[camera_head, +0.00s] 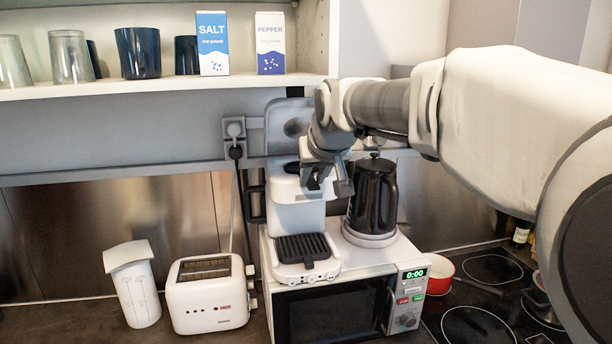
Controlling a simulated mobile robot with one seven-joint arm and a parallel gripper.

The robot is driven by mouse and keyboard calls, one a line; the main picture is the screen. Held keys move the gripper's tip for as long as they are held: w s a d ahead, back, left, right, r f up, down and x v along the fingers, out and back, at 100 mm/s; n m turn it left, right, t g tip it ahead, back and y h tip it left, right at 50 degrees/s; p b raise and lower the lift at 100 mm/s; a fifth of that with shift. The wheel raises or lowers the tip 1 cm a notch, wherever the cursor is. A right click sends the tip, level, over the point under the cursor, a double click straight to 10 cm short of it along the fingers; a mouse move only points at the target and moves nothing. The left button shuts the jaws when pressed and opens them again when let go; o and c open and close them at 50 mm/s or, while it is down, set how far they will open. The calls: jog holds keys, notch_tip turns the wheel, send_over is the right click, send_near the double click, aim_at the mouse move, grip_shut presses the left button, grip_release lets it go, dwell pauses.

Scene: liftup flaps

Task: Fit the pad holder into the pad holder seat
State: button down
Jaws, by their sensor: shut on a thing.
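The white coffee machine (297,218) stands on the microwave, with its grey rounded lid (289,116) raised at the back. A dark round piece, apparently the pad holder (291,168), shows at the top of the machine's head, at the pad holder seat. My gripper (327,184) points down at the right of the head, close to this piece, and is shut on it as far as I can make out. The gripper hides the right side of the seat. I cannot tell whether the pad holder rests in the seat or hovers just over it.
A black kettle (373,196) stands close on the right, on the microwave (335,312). A toaster (208,294) and a white container (134,283) stand at the left. A shelf (160,87) with cups, salt and pepper boxes overhangs the back. A red pot (438,273) is on the hob.

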jog(key=c, duration=0.6)
grip_release()
jog(key=b+v, duration=0.1)
jog(key=v, duration=1.6)
jog(key=shift+s+a+r, duration=0.1)
jog(key=shift+r, duration=0.1)
